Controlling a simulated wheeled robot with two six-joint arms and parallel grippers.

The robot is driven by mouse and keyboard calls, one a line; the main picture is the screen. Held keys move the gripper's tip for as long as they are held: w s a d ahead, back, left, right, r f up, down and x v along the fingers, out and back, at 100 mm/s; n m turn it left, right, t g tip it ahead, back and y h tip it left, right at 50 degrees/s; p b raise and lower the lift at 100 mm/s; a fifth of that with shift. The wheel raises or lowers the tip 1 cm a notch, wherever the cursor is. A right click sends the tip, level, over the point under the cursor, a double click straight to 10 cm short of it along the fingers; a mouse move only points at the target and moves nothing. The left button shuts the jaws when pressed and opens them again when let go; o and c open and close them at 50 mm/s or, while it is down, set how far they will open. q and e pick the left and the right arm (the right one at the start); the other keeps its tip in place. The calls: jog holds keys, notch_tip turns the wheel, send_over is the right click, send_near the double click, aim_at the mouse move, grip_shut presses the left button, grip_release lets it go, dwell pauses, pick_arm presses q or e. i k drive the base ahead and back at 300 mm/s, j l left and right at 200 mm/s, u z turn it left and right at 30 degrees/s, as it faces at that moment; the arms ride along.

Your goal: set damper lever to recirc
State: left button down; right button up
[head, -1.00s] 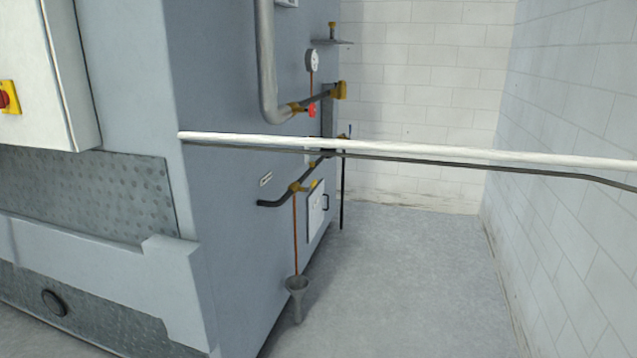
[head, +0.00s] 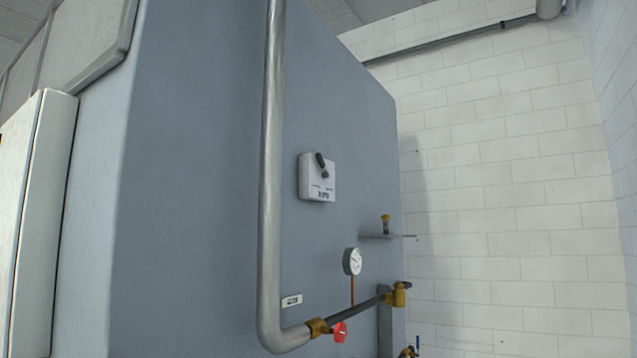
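A small white box (head: 312,187) with a dark lever (head: 322,165) is fixed to the blue-grey side of the machine, right of the tall grey pipe. The lever tilts up and to the left from its pivot. The box has small lettering under the lever, too small to read, so I cannot tell which setting it marks. Neither of my grippers shows in the head view.
A grey vertical pipe (head: 271,180) bends at its foot into a line with a red-handled valve (head: 340,332). A white block wall (head: 510,190) stands behind.

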aim_at(318, 157)
jog(key=i+l, duration=0.2)
jog(key=l, duration=0.2)
jog(key=i+l, duration=0.45)
jog(key=l, duration=0.3)
jog(key=i+l+u, duration=0.1)
jog(key=l, duration=0.3)
jog(key=i+l, duration=0.5)
jog(key=l, duration=0.3)
jog(key=i+l, duration=0.2)
jog(key=l, duration=0.2)
jog(key=i+l+u, duration=0.1)
jog(key=l, duration=0.3)
jog(key=i, duration=0.1)
